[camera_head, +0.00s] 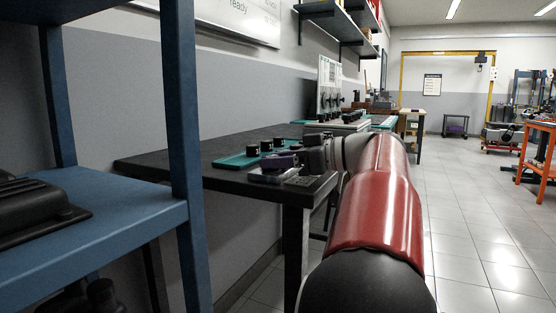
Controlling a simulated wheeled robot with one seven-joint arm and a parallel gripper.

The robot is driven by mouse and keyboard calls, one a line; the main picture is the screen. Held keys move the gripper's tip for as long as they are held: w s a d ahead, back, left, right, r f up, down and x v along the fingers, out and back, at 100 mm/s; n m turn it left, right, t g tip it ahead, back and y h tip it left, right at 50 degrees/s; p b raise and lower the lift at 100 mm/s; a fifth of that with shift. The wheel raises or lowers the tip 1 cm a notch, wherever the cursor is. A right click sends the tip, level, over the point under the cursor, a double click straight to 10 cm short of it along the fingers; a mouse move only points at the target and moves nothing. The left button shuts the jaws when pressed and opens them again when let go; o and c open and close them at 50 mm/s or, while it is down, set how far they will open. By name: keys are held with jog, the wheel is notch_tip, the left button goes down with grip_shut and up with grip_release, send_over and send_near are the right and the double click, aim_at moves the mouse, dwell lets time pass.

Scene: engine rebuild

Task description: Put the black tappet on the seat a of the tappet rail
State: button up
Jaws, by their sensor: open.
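Several small dark cylinders stand on a teal mat (229,162) on the dark workbench (150,163). A black one (253,151) is at the left end of their row; I cannot tell for sure which of them is the task's black tappet. A low grey metal piece (268,178) near the bench's front corner may be the tappet rail; its seats cannot be made out. A purple piece (284,161) shows just above it. My gripper (301,158) is open, low over the bench right of the cylinders. Its fingertips are small and partly hidden, and I see nothing held.
A blue shelf rack (184,120) stands close at the left, with a dark casing (38,212) on it. Farther back is another bench with a white upright panel (329,82). An orange table (540,165) is at the far right.

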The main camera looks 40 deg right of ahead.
jog(key=v, duration=1.2)
jog(key=shift+p, duration=0.35)
jog(key=shift+f, duration=0.1)
